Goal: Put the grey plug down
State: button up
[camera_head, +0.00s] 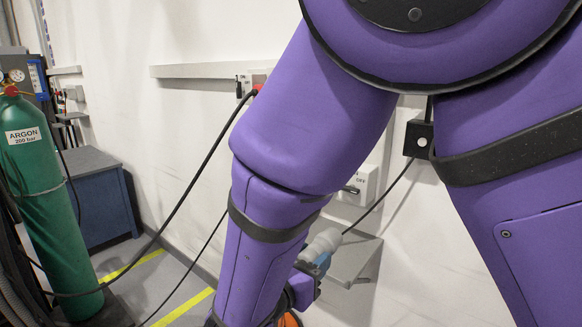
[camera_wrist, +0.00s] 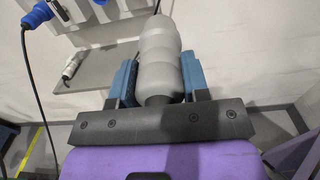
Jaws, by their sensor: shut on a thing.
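The grey plug (camera_wrist: 160,52) is between the two blue fingers of my gripper (camera_wrist: 160,68) in the wrist view, with a dark cable at its far end. My gripper is shut on it. In the head view the plug (camera_head: 325,243) shows beside my purple forearm, near a grey shelf (camera_head: 362,258) on the wall. The shelf (camera_wrist: 92,75) also shows behind the plug in the wrist view. I cannot tell whether the plug touches the shelf.
A paler plug (camera_wrist: 72,65) lies on the shelf's left part. A blue connector (camera_wrist: 38,16) hangs at upper left with its cable. A switch box (camera_head: 362,185) is on the wall. A green argon cylinder (camera_head: 38,190) and blue cabinet (camera_head: 98,205) stand left; cables cross the space between.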

jog(key=w+d+f+n+t+y, duration=0.1)
jog(key=w+d+f+n+y, duration=0.1)
jog(key=w+d, duration=1)
jog(key=w+d+f+n+t+y, duration=0.1)
jog(key=w+d+f, duration=0.4)
jog(key=w+d, duration=0.8)
jog(key=d+n+y, duration=0.1)
jog(key=d+y, duration=0.1)
jog(key=shift+w+t+y, duration=0.25)
jog(key=shift+t+y, duration=0.05)
jog(key=shift+t, duration=0.1)
